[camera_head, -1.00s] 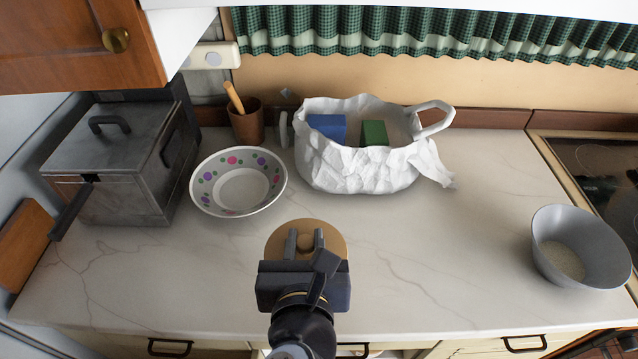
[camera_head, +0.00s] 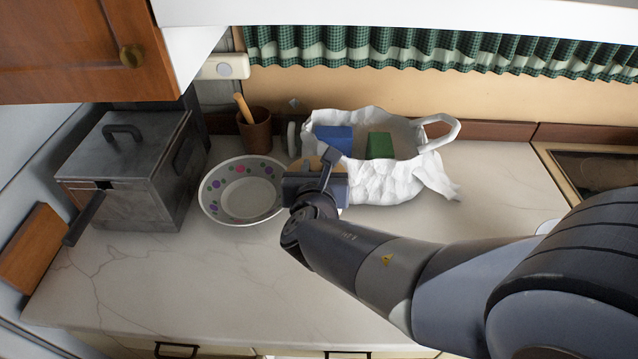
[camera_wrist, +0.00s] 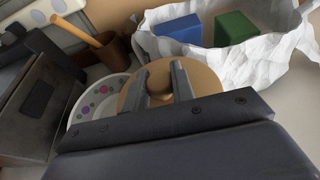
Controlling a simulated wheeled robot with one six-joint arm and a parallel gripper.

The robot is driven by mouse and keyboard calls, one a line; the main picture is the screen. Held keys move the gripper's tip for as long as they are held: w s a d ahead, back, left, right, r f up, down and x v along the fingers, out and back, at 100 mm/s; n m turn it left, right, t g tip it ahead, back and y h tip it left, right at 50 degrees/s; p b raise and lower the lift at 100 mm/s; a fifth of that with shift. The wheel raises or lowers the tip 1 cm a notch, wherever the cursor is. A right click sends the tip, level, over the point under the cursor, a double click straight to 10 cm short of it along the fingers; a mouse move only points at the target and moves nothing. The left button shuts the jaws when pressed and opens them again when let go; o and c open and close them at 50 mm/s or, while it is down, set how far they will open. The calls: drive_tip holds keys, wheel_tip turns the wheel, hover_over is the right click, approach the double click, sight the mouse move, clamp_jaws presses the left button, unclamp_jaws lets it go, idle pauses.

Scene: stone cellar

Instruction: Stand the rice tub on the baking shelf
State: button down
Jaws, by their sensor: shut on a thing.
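My gripper (camera_wrist: 160,80) is shut on the round knob of a tan, disc-topped thing (camera_wrist: 205,84), which seems to be the rice tub. In the head view my gripper (camera_head: 318,185) and the tan top (camera_head: 312,165) are between the spotted bowl and the white cloth-like basket. Only the tub's top shows; its sides and underside are hidden, so I cannot tell how high it is held. I cannot make out a baking shelf in either view.
The spotted bowl (camera_head: 240,207) is close on the left, the white basket (camera_head: 385,185) with a blue box (camera_head: 335,137) and a green box (camera_head: 380,145) close on the right. A grey metal box (camera_head: 130,165) and brown cup (camera_head: 254,130) stand left. The front-left counter (camera_head: 190,290) is clear.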

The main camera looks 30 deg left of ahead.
drive_tip(key=shift+s+f, duration=0.2)
drive_tip(key=shift+f, duration=0.95)
wheel_tip(320, 180, down, 4)
drive_tip(key=shift+w+r, duration=0.15)
drive_tip(key=shift+w+a+f, duration=0.15)
drive_tip(key=shift+w+f, duration=0.05)
drive_tip(key=shift+w, duration=0.05)
drive_tip(key=shift+f, duration=0.2)
drive_tip(key=c, duration=1.2)
unclamp_jaws()
